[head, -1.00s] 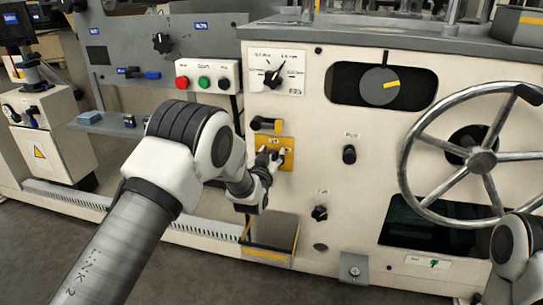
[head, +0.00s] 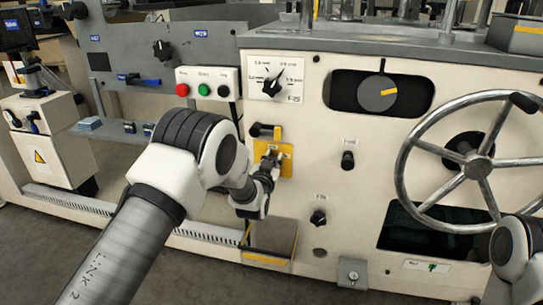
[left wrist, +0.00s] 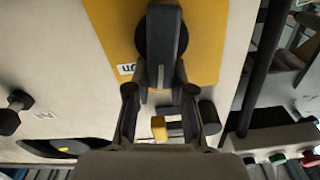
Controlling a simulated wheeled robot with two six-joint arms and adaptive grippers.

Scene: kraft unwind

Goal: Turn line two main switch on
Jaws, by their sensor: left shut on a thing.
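A yellow plate (head: 287,160) on the cream machine front carries a dark rotary switch. In the left wrist view the switch handle (left wrist: 163,45) stands over the yellow plate (left wrist: 208,40), with a small white label reading "On" (left wrist: 127,69) beside it. My left gripper (head: 271,160) is at the plate. In the left wrist view its fingers (left wrist: 160,105) are shut on the end of the handle. In the head view the gripper hides most of the switch. Part of my right arm shows at the lower right; its gripper is out of view.
A black lever (head: 264,129) sits just above the plate. A box with red and green buttons (head: 208,83) and a selector dial (head: 275,83) are higher up. A black knob (head: 347,160) and a large handwheel (head: 475,165) lie right. A yellow-edged step (head: 272,238) is below.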

